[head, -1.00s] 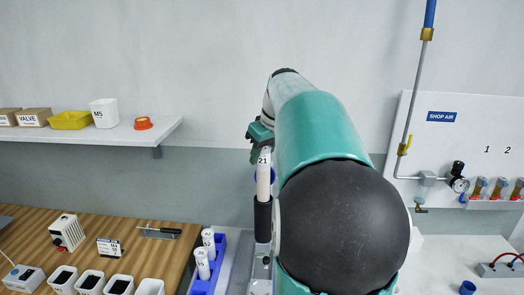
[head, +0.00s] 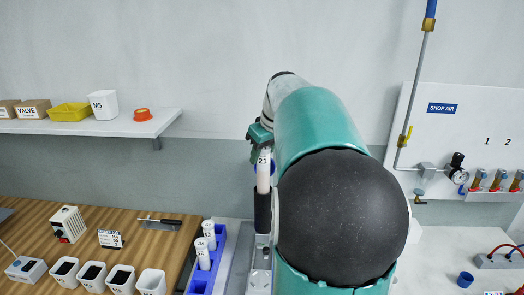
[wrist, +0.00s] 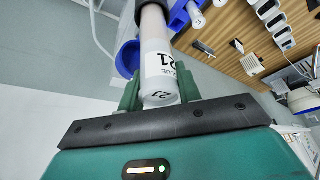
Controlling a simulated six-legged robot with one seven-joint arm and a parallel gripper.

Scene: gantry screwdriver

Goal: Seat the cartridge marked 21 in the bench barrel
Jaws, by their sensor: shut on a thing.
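The cartridge marked 21 (head: 263,172) is a pale tube with a white, numbered cap end. In the head view it stands upright, its lower end meeting the top of the black bench barrel (head: 262,208). How deep it sits inside is hard to tell. My gripper (head: 259,142) is at the cartridge's top, partly hidden by my arm. In the wrist view my gripper (wrist: 159,88) has its green fingers on both sides of the white end of the cartridge (wrist: 156,62), shut on it.
A blue rack (head: 219,245) with white cartridges (head: 203,256) stands just left of the barrel. A wooden bench (head: 160,258) with white bins (head: 122,278) lies further left. A shelf (head: 160,122) hangs above it. A shop air panel (head: 440,140) is at right.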

